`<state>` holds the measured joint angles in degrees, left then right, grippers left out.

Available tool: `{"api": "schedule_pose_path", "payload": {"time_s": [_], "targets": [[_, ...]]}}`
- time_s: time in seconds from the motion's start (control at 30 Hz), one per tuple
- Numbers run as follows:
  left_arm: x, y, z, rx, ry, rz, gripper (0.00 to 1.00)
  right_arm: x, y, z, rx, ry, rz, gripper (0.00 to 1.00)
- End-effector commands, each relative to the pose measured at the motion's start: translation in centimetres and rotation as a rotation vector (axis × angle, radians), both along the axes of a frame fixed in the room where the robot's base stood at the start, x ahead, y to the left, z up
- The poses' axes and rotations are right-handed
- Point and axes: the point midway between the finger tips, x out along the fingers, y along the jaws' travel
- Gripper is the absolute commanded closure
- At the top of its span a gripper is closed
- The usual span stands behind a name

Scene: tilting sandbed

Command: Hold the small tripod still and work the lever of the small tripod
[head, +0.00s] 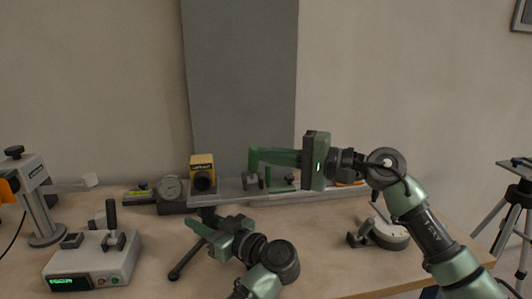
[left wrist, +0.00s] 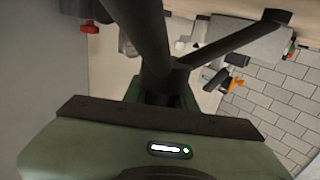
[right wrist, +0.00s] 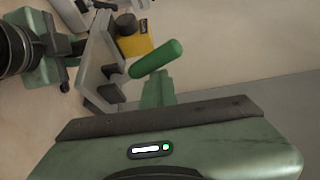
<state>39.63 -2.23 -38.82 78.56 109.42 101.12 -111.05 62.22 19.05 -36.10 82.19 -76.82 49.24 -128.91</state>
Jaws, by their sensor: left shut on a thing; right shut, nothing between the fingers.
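The small tripod (head: 207,213) stands at the front middle of the table, with dark legs that also fill the left wrist view (left wrist: 148,40). My left gripper (head: 200,226) is shut on the tripod's dark shaft, low on it; its fingers show at the shaft in the left wrist view (left wrist: 162,90). A green-gripped lever (right wrist: 156,59) shows in the right wrist view, just beyond the fingertips. My right gripper (head: 254,160) is shut and empty, above the grey plate near the green grip. Whether it touches the lever I cannot tell.
The table front right is fairly clear.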

Motion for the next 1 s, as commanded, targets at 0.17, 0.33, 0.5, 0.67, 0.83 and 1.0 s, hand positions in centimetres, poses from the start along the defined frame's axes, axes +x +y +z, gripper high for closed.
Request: {"api": "schedule_pose_path", "payload": {"time_s": [0.17, 0.33, 0.5, 0.67, 0.83, 1.0], "targets": [[0.1, 0.0, -0.1, 0.000, 0.006, -0.004, 1.00, -0.5, 0.3, -0.1, -0.002, 0.002, 0.012, 1.00], [0.1, 0.0, -0.1, 0.000, 0.006, -0.004, 1.00, -0.6, 0.3, -0.1, -0.003, 0.002, 0.013, 1.00], [0.1, 0.0, -0.1, 0.000, 0.006, -0.004, 1.00, -0.6, 0.3, -0.1, -0.003, 0.002, 0.015, 1.00], [0.2, 0.0, -0.1, 0.000, 0.006, -0.005, 1.00, -0.5, 0.4, -0.1, -0.003, 0.002, 0.015, 1.00], [0.1, 0.0, -0.1, 0.001, 0.004, -0.005, 1.00, 0.9, 0.3, 0.6, -0.002, 0.001, 0.010, 1.00], [0.1, 0.0, 0.0, 0.001, 0.002, -0.003, 1.00, 3.1, 0.2, 1.7, 0.001, 0.001, 0.005, 1.00]]}}
